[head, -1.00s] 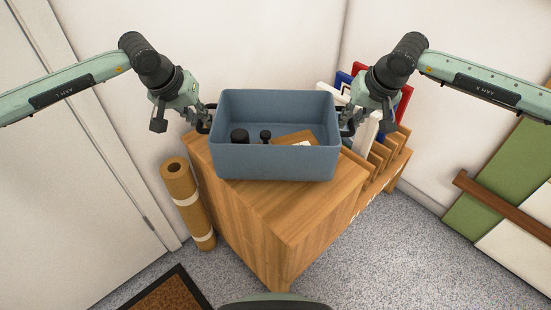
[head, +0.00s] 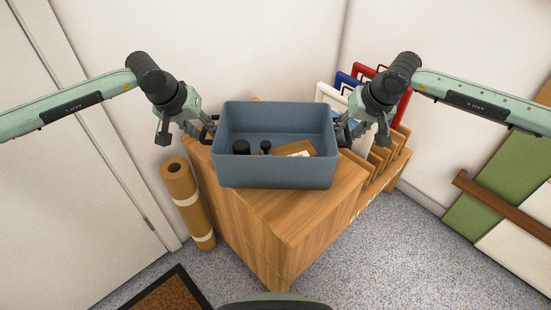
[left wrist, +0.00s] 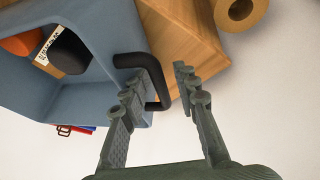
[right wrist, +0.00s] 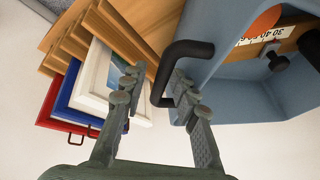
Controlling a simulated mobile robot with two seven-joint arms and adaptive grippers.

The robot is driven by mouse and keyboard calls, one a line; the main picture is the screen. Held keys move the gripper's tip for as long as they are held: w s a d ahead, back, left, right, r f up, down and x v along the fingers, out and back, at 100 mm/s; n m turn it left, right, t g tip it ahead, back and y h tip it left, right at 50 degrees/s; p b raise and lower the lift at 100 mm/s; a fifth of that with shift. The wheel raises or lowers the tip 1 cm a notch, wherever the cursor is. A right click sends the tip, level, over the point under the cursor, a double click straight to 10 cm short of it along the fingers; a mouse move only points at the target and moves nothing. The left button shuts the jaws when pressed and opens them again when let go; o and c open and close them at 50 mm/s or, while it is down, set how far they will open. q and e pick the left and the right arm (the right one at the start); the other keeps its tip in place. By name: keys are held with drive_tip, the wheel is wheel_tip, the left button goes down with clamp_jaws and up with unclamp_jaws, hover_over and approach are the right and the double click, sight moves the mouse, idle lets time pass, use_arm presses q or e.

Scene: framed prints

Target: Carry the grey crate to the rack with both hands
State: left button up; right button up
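The blue-grey crate (head: 275,172) is at the cabinet top (head: 290,222), with its base edge over the wood; I cannot tell whether it rests there. My left gripper (head: 206,128) is at the crate's left handle. In the left wrist view its fingers (left wrist: 158,88) stand apart, with the black handle (left wrist: 157,78) between them. My right gripper (head: 347,130) is at the right handle. In the right wrist view its fingers (right wrist: 154,80) are apart, with the handle (right wrist: 168,62) between them, close to one finger. The slotted wooden rack (head: 385,160) adjoins the cabinet at the right.
Black items and a brown piece lie in the crate. White, blue and red frames (head: 405,105) stand in the rack, near my right gripper. A brown roll (head: 185,200) stands left of the cabinet. A doormat (head: 168,292) lies front left. Green and white panels (head: 490,190) are at right.

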use_arm(q)
drive_tip(key=shift+d, duration=0.1)
use_arm(e)
drive_tip(key=shift+a, duration=0.1)
drive_tip(key=shift+r, duration=0.1)
use_arm(q)
drive_tip(key=v, duration=0.8)
use_arm(e)
drive_tip(key=v, duration=1.2)
